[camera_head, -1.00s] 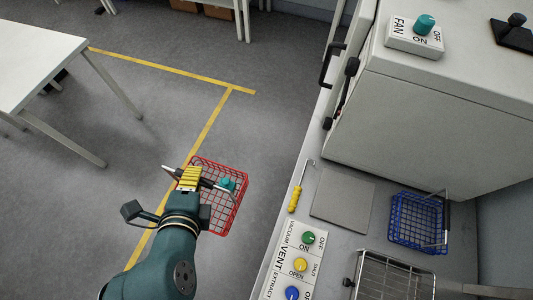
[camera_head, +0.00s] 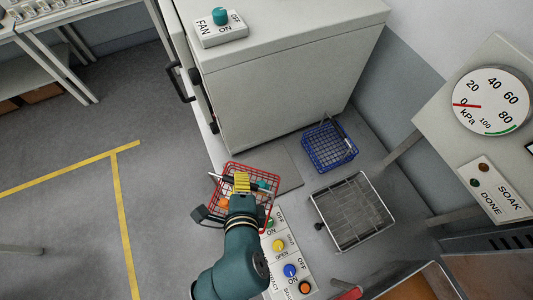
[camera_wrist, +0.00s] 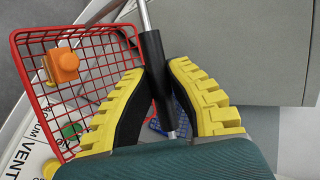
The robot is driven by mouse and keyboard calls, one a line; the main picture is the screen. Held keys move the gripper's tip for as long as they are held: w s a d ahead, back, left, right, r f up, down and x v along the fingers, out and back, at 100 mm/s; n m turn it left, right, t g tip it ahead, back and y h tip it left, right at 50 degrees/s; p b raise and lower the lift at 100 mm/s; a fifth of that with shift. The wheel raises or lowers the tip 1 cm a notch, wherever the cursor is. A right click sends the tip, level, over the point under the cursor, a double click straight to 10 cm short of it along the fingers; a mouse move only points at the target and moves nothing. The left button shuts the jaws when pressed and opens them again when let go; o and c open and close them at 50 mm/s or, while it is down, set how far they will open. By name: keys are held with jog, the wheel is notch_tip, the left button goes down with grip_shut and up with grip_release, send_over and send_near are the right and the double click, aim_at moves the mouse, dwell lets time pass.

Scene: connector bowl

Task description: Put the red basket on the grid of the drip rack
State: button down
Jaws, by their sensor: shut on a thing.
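The red basket (camera_head: 254,168) is a wire basket with a black-gripped handle (camera_wrist: 152,75). My gripper (camera_head: 241,182) has its yellow fingers shut on that handle. The basket hangs at the bench's left edge, partly over the grey pad, left of the drip rack. In the wrist view the red basket (camera_wrist: 75,31) lies left of my fingers, with an orange piece (camera_wrist: 62,65) in it. A teal piece also shows in it in the head view. The drip rack (camera_head: 352,210) stands on the bench to the right, its wire grid empty. My arm hides part of the basket.
A blue basket (camera_head: 329,147) stands behind the rack, beside the big grey cabinet (camera_head: 285,75). A button panel (camera_head: 283,250) lies between my arm and the rack. A gauge panel (camera_head: 490,105) is at the right. A tray (camera_head: 445,280) is at the lower right.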

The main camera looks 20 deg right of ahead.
jog(key=s+d+r+m+g+h+p, duration=0.1)
jog(key=s+d+m+g+h+p, duration=0.2)
jog(key=d, duration=0.8)
jog(key=s+d+r+m+g+h, duration=0.1)
jog(key=s+d+m+h, duration=0.3)
jog(key=d, duration=0.7)
jog(key=s+d+r+m+g+h+p, duration=0.1)
jog(key=s+d+m+p, duration=0.15)
jog(key=s+d, duration=0.6)
notch_tip(320, 180, down, 10)
jog(key=w+d, duration=0.2)
jog(key=d, duration=0.1)
jog(key=shift+w+r, duration=0.2)
jog(key=shift+w, duration=0.2)
jog(key=shift+a+b, duration=0.1)
jog(key=shift+b, duration=0.2)
jog(key=c, duration=1.5)
grip_release()
jog(key=shift+f, duration=0.25)
jog(key=shift+o, duration=1.6)
